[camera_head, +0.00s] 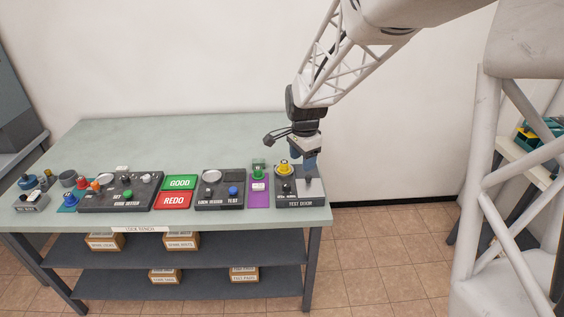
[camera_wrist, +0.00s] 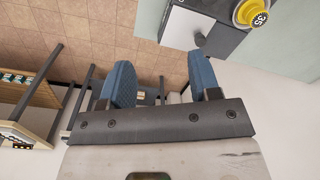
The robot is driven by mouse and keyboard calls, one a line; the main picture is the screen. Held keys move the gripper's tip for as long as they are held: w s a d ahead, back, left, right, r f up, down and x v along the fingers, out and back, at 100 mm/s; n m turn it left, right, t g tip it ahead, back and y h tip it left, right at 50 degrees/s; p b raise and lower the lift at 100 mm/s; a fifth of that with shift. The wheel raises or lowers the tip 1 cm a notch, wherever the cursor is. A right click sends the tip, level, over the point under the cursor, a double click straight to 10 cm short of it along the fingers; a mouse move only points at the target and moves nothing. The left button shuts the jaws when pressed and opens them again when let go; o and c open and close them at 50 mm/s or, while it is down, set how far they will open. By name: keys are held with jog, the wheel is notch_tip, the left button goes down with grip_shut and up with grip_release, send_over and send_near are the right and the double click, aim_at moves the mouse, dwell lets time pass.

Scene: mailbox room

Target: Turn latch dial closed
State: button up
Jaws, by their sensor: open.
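The dark TEST DOOR box (camera_head: 299,203) sits at the right front corner of the bench. My gripper (camera_head: 307,160) hangs above the back of the box, blue fingers apart and empty. In the wrist view my gripper (camera_wrist: 162,72) has the knob near its right finger.
The green bench (camera_head: 170,130) carries a LOCK DESIGN TEST panel (camera_head: 218,203), a purple plate (camera_head: 259,199) and green GOOD (camera_head: 180,182) and red REDO (camera_head: 173,200) signs left of the box. The back of the bench is clear. Its right edge is close to the gripper.

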aim_at(286, 184)
jog(key=w+a+f+m, duration=0.1)
jog(key=w+f, duration=0.1)
jog(key=f, duration=0.1)
jog(key=w+a+f+m, duration=0.1)
jog(key=w+f, duration=0.2)
jog(key=w+a+f+m, duration=0.1)
jog(key=w+a+f, duration=0.1)
jog(key=w+f, duration=0.1)
jog(key=shift+w+g, duration=0.25)
jog(key=shift+g, duration=0.05)
jog(key=shift+f, duration=0.1)
jog(key=shift+s+f, duration=0.1)
jog(key=shift+f, duration=3.7)
jog(key=c, duration=0.9)
